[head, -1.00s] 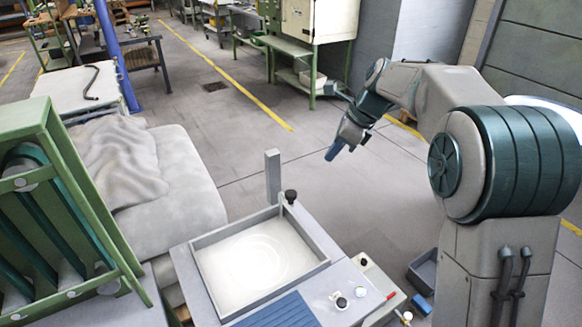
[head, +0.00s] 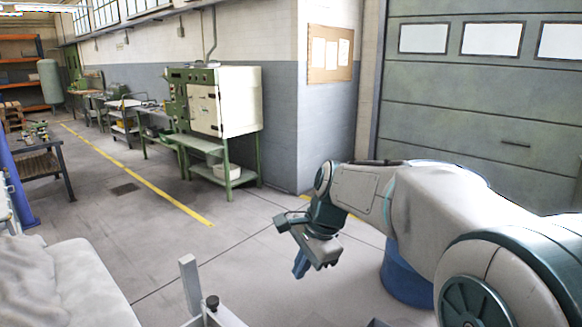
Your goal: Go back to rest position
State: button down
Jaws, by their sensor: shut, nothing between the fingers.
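My gripper (head: 301,264) hangs at the end of my arm in the middle of the head view, pointing down. Its blue fingertips are close together, and nothing shows between them. It is in the air above open grey floor, apart from any object. My arm reaches in from the right side of the view and bends down at the wrist.
The grey frame with an upright post (head: 190,285) stands at the bottom, left of my gripper. A covered grey block (head: 65,285) is at lower left. A blue drum (head: 405,275) stands behind my arm. Green-and-white cabinets (head: 225,105) stand farther back. The floor between is clear.

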jog(key=s+d+f+n+t+h, duration=0.1)
jog(key=s+d+f+n, duration=0.2)
jog(key=s, duration=0.6)
jog(key=s+d+f+n+h, duration=0.2)
jog(key=s+d+f+n, duration=0.1)
jog(key=s+d+n, duration=0.5)
jog(key=shift+s+d+n+t+h, duration=0.3)
jog(key=shift+s+d+t, duration=0.1)
jog(key=shift+s+d, duration=0.75)
